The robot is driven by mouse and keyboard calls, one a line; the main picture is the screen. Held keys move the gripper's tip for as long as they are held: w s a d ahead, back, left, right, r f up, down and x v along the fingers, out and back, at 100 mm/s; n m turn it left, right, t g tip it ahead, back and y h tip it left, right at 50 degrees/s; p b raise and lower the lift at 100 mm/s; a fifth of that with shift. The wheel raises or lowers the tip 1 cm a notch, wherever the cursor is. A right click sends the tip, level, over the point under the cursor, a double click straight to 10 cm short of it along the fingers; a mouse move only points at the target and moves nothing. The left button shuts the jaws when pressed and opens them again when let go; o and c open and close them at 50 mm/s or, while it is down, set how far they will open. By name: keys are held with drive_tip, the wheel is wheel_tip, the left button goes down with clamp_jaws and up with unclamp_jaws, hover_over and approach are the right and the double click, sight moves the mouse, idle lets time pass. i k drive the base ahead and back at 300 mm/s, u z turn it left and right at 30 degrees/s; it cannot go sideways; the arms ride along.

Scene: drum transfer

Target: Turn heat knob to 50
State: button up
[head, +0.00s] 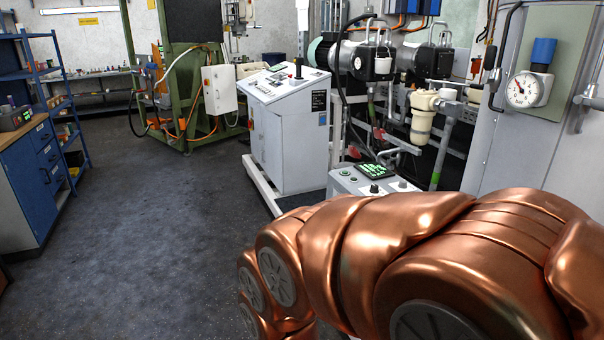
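A low grey control box (342,183) stands right of centre, partly hidden behind my copper-coloured arm. Its top carries a black knob (374,189), a dark display with green lit characters (376,170) and small green buttons. The labels and the knob's setting are too small to read. A blue knob (543,50) sits above a round white dial with a red needle (523,90) on the grey cabinet at the right. I cannot tell which knob is the heat knob. My gripper is not in view.
A white control console (287,130) stands behind the box. Pumps and pipes (375,62) fill the space behind it. A blue drawer cabinet (35,185) and blue shelves stand at the left. The dark floor (150,230) between is clear.

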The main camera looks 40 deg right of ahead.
sight(374, 189)
drive_tip(key=i, duration=1.6)
drive_tip(key=z, duration=1.4)
drive_tip(key=i, duration=0.9)
drive_tip(key=z, duration=0.75)
